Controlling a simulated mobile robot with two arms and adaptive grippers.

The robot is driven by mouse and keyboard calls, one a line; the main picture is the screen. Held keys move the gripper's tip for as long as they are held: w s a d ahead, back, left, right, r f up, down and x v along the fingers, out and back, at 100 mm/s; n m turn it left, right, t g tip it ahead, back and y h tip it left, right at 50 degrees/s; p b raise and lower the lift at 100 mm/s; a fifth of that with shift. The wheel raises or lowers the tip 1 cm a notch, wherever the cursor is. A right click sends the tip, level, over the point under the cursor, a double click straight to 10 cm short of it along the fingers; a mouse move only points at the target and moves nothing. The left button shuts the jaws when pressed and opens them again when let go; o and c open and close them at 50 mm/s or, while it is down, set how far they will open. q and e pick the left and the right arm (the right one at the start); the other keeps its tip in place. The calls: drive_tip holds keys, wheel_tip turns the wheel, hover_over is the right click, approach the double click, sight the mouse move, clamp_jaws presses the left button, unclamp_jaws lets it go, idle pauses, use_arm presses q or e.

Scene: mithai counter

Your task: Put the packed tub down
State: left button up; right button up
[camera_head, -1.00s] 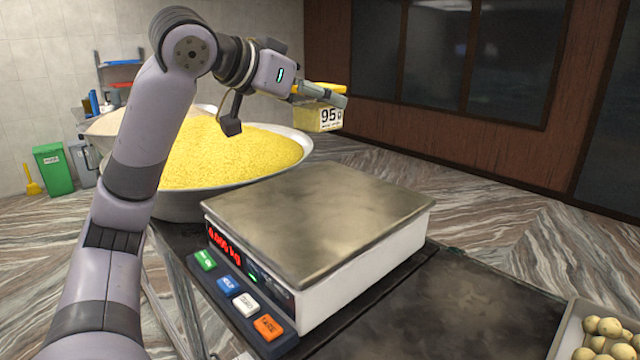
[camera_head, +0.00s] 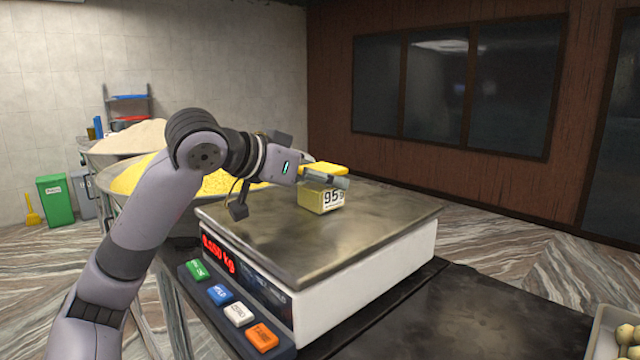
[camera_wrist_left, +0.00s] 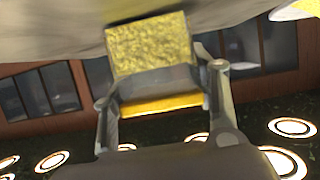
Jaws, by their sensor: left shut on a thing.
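The packed tub (camera_head: 322,199) is a small yellow tub with a "95" label on its side. In the head view it is at the rear of the scale's steel pan (camera_head: 290,235); it looks to be at the pan's surface, and the display (camera_head: 218,254) shows a red nonzero reading. My left gripper (camera_head: 335,178) is shut on the tub near its upper part. In the left wrist view the tub (camera_wrist_left: 150,48) shows yellow filling between the fingers. My right gripper is not in view.
The scale has several coloured buttons (camera_head: 229,307) at its front left. Large bowls of yellow (camera_head: 135,178) and pale (camera_head: 130,138) contents stand behind left. A tray (camera_head: 606,335) of round sweets is at the lower right. Dark counter (camera_head: 470,320) lies bare between.

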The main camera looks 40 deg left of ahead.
use_arm(q)
drive_tip(key=o, duration=0.7)
drive_tip(key=shift+f, duration=0.1)
drive_tip(key=o, duration=0.5)
drive_tip(key=shift+r, duration=0.25)
drive_tip(key=b+v, duration=0.3)
drive_tip(key=v, duration=0.7)
drive_tip(key=shift+s, duration=0.4)
drive_tip(key=shift+s+r, duration=0.2)
drive_tip(key=shift+s, duration=0.4)
